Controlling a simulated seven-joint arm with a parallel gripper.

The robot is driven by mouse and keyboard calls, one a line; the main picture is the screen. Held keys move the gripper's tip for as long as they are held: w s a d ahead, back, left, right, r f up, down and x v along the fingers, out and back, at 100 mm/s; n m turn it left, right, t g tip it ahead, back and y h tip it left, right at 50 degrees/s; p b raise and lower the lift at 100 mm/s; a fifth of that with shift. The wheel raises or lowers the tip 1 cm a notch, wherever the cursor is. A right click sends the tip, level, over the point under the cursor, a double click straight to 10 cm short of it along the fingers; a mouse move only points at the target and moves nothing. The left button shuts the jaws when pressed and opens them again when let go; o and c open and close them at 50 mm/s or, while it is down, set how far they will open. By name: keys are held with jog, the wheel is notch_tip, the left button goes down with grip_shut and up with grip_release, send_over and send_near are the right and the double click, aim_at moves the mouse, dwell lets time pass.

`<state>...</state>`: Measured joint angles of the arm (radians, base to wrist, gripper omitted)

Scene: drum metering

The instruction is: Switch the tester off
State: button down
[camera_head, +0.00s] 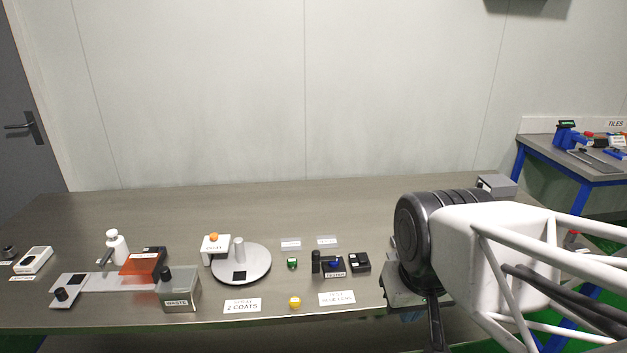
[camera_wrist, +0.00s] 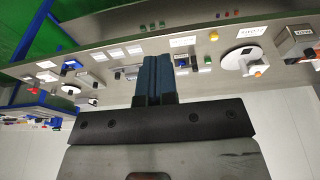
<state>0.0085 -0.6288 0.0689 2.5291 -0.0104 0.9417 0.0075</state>
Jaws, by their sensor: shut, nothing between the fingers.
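The tester (camera_head: 333,266) is a small dark box with a blue part and a TESTER label, on the bench right of centre in the head view. A dark upright cylinder (camera_head: 316,261) stands at its left side. In the wrist view a dark, bluish box that looks like the tester (camera_wrist: 182,62) shows just right of my fingers. Its switch and state are too small to make out. My gripper (camera_wrist: 154,60) is shut and empty, its two blue-grey fingers together. In the head view my arm is right of the tester and the fingertips cannot be made out.
A small black box (camera_head: 359,262) sits right of the tester. A green item (camera_head: 292,263) and yellow ball (camera_head: 295,302) lie to its left, with a white round plate (camera_head: 257,265) beyond. A WASTE box (camera_head: 180,292) stands farther left. The bench behind is clear.

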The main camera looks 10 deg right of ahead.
jog(key=w, duration=0.1)
jog(key=n+g, duration=0.3)
jog(key=n, duration=1.5)
send_over(364, 259)
notch_tip(364, 259, down, 12)
jog(key=shift+f, duration=0.15)
notch_tip(364, 259, down, 14)
jog(key=shift+r, duration=0.1)
